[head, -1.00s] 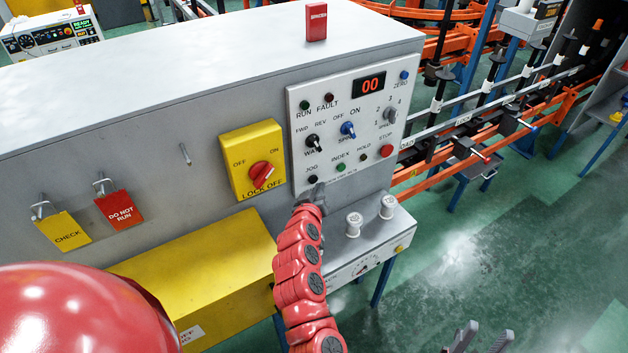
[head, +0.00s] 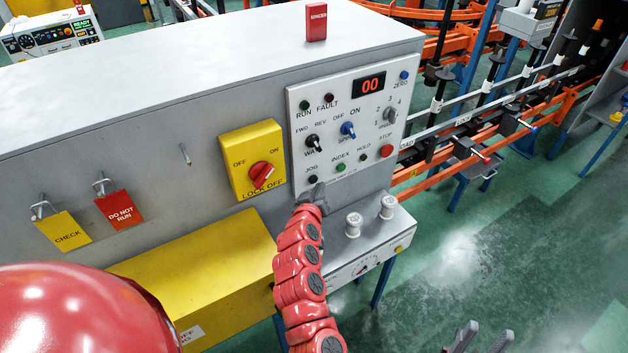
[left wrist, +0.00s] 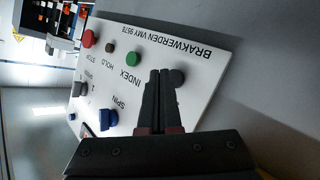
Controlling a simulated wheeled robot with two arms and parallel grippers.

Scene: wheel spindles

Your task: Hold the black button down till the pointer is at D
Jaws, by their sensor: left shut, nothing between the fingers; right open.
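The black button (head: 313,179) sits under the word JOG at the lower left of the white control panel (head: 346,90). It also shows as a dark round cap in the left wrist view (left wrist: 178,77). My left gripper (head: 320,186) is shut and empty, its tips close beside the black button; I cannot tell whether they touch it. In the left wrist view the fingers (left wrist: 161,72) lie just left of the button. A small dial (head: 363,269) is on the front of the lower grey box; its pointer and letters are too small to read. My right gripper (head: 490,331) is open and empty at the bottom edge.
Near the black button are a green INDEX button (head: 341,167), a dark HOLD button (head: 364,157) and a red STOP button (head: 387,151). A yellow lock-off switch (head: 253,160) is to the left. Two white spools (head: 354,224) stand on the ledge below.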

